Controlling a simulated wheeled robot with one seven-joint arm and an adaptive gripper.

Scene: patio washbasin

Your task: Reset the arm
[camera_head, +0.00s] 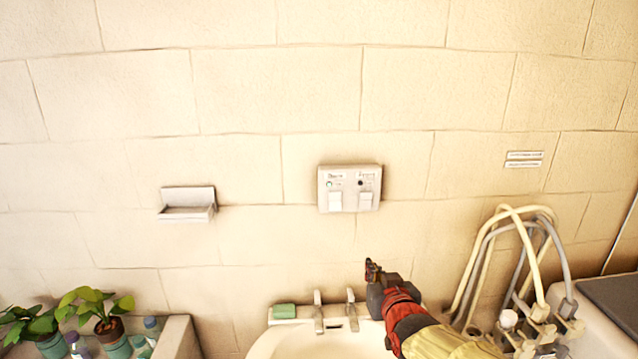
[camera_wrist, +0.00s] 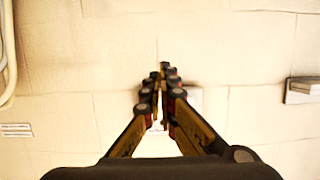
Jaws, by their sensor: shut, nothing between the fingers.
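My gripper (camera_head: 371,268) shows in the camera_head view above the right side of the white washbasin (camera_head: 290,343), in front of the wall and below the switch panel (camera_head: 349,188). Its fingers are together with nothing between them. In the camera_wrist view my gripper (camera_wrist: 162,70) points at the wall, its fingertips meeting. The switch panel (camera_wrist: 192,98) is mostly hidden behind the fingers there. The panel has two white rocker switches, each with a small round spot above it.
Two taps (camera_head: 318,312) and a green soap bar (camera_head: 285,311) sit on the basin's back edge. Pale and grey hoses (camera_head: 535,245) loop up at the right. A small wall shelf (camera_head: 187,205) is at the left. Potted plants (camera_head: 97,308) stand lower left. The upper wall is clear.

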